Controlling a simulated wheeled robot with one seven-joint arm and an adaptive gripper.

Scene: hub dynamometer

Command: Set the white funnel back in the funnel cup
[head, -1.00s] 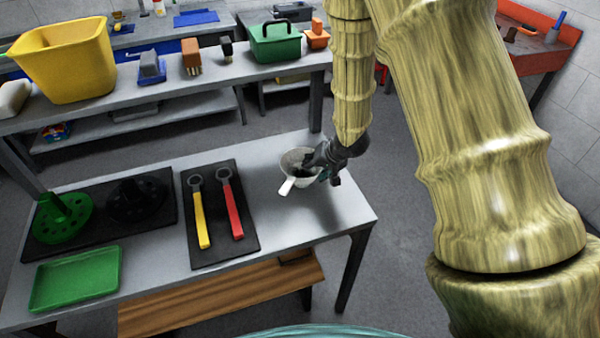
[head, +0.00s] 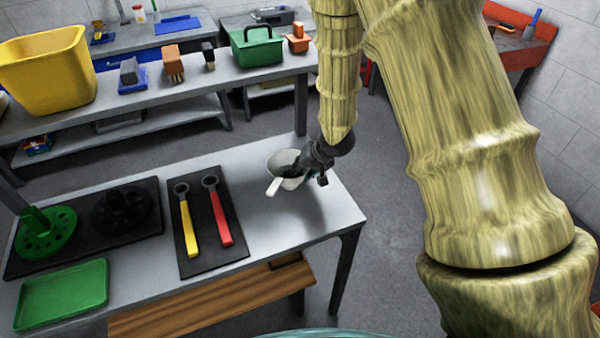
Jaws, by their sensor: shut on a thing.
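The white funnel (head: 283,164) is at the right part of the grey table, with its wide mouth up and a pale handle or spout pointing to the lower left. My gripper (head: 301,168) comes from the upper right and is shut on the funnel at its right side. The fingertips are partly hidden at the funnel's rim. I cannot tell whether the funnel touches the table or hangs just above it. I cannot make out a funnel cup in this view.
A black mat (head: 208,230) holds a yellow-handled wrench (head: 188,225) and a red-handled wrench (head: 220,217). Left of it are a green hub disc (head: 46,232), a black disc (head: 121,207) and a green tray (head: 62,294).

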